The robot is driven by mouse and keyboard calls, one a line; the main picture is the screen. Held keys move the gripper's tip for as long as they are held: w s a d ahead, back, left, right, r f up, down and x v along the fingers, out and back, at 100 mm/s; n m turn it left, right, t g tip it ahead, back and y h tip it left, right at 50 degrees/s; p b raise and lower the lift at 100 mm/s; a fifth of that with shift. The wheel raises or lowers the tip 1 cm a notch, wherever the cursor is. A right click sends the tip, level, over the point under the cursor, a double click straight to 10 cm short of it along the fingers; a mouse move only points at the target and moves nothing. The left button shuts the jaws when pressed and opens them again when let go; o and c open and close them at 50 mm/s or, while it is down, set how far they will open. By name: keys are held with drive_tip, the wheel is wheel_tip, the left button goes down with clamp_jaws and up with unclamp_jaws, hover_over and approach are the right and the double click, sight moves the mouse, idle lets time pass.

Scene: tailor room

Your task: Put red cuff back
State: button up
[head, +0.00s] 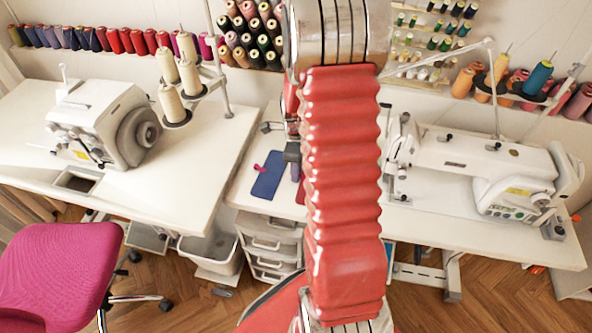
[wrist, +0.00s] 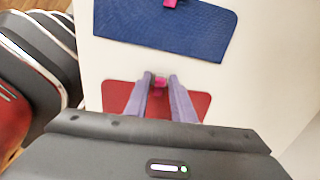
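The red cuff (wrist: 200,102), a flat red piece with a small pink tab (wrist: 160,82), lies on or just above a white surface in the wrist view. My gripper (wrist: 160,78) is over it, with one finger on each side of the tab. I cannot tell whether the fingers touch the tab or stand slightly apart from it. Part of the cuff is hidden by the fingers and the gripper body. In the head view, my gripper (head: 293,156) is over the white table; a sliver of the red cuff (head: 301,192) shows beside my red arm, which hides the rest.
A blue cuff (wrist: 165,32) with its own pink tab lies just beyond the red one. Sewing machines stand on the left table (head: 110,120) and on the right one (head: 480,170). Thread spools line the wall. A pink chair (head: 60,270) and white drawers (head: 270,245) are below.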

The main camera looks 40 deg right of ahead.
drive_tip(key=shift+o, duration=0.7)
drive_tip(key=shift+r, duration=0.1)
wheel_tip(320, 180, up, 12)
idle(0.7)
